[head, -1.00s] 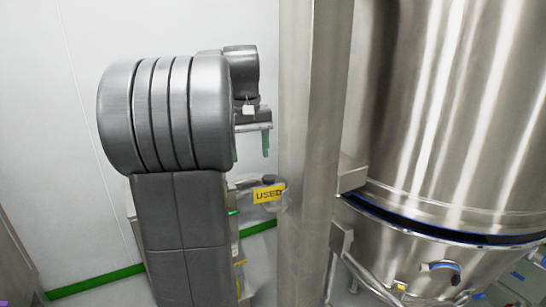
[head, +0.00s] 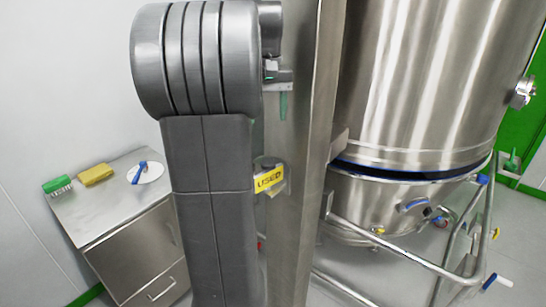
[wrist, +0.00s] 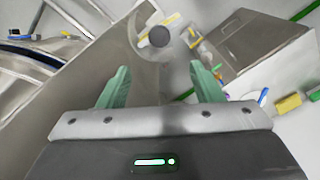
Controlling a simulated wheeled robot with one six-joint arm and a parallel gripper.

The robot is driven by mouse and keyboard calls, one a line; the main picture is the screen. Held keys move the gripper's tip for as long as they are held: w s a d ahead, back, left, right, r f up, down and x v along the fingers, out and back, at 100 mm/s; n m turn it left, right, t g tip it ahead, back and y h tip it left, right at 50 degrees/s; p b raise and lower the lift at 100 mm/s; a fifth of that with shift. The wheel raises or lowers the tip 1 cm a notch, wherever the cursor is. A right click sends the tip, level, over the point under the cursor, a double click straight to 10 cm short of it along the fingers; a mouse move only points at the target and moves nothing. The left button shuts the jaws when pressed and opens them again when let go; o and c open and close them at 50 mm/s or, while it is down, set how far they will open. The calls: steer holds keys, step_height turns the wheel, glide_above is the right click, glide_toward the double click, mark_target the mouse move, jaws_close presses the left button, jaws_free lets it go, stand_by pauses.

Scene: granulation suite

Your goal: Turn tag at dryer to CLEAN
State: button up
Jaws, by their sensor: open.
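A yellow tag (head: 269,179) reading USED hangs tilted by the steel post (head: 300,150) in front of the dryer (head: 410,110). A dark round knob (head: 267,163) sits just above it. In the wrist view a dark round knob (wrist: 159,36) shows beyond my fingertips, with a yellow strip near it, but no lettering is readable. My gripper (wrist: 158,85) is open and empty, its green fingers spread to either side below the knob and apart from it. In the head view one green finger of my gripper (head: 283,106) shows above the tag; my arm hides the rest.
A steel cabinet (head: 120,215) stands at left with a green brush (head: 57,185), a yellow sponge (head: 96,174) and a white disc (head: 146,173) on top. The dryer's tubular frame (head: 390,245) extends at right. The post stands close to my arm.

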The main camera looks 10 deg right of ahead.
mark_target(268, 162)
step_height(268, 162, down, 14)
steer(key=shift+r+p, duration=0.2)
steer(key=shift+p, duration=0.15)
steer(key=c, duration=1)
